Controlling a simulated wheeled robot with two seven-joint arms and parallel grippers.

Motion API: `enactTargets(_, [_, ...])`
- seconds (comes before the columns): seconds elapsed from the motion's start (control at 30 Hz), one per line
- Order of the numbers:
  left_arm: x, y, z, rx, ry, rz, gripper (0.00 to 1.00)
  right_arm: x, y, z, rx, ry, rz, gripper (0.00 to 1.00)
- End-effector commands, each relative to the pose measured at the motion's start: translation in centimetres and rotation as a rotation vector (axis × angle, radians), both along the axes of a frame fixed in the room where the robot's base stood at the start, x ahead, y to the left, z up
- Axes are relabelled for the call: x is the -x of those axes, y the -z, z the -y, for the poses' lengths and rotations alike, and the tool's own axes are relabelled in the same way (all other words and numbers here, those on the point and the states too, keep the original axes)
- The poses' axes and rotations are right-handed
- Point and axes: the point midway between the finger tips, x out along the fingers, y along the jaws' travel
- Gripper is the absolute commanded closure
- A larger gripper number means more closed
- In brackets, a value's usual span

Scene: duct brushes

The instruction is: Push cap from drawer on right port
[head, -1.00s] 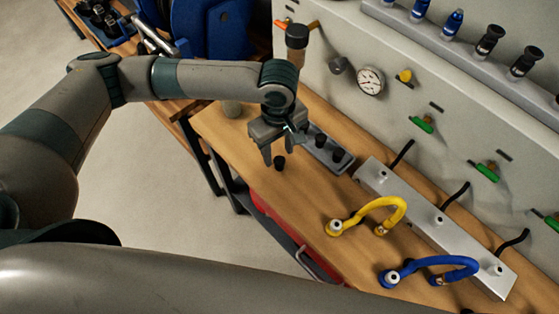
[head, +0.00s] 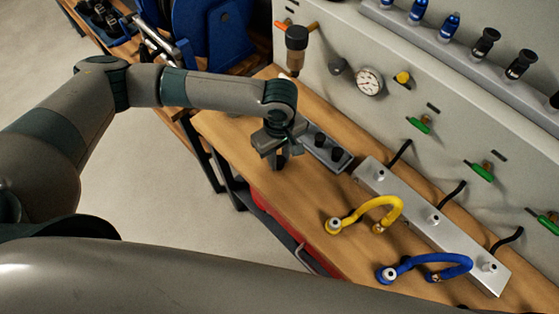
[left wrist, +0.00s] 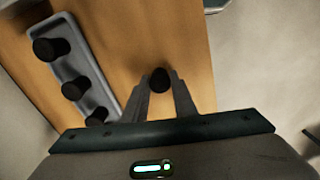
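My left gripper (head: 280,160) is low over the wooden bench, pointing down. In the left wrist view a loose black cap (left wrist: 159,80) sits between its fingertips, which appear to close on both sides. In the head view the gripper hides this cap. A silver bar (head: 408,200) with three white-topped ports lies on the bench to the right. Its right port (head: 489,266) is the nearest one in the head view. A red drawer front (head: 270,212) shows below the bench edge. My right gripper is out of view.
A grey tray (head: 310,151) beside the gripper holds black caps; the left wrist view shows three. A yellow hose (head: 389,202) and a blue hose (head: 455,260) lie before the bar. A panel with a gauge (head: 368,81) and green-handled valves stands behind.

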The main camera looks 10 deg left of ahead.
Motion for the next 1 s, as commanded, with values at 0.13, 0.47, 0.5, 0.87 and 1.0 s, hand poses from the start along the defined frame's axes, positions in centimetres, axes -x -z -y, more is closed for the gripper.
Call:
enactTargets(0.13, [0.0,0.0,0.0,0.0,0.0,0.0,0.95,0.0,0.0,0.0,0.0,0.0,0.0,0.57])
enactTargets(0.47, [0.0,-0.2,0.0,0.001,0.0,0.001,0.95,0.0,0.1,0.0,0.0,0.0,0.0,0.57])
enactTargets(0.5, [0.0,-0.3,0.0,0.001,0.0,0.001,0.95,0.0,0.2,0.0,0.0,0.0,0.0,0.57])
enactTargets(0.87, [0.3,-4.3,0.9,0.004,0.005,0.001,0.95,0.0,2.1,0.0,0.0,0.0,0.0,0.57])
enactTargets(1.0, [1.1,-5.8,3.5,0.005,0.005,0.002,0.95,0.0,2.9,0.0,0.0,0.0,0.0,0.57])
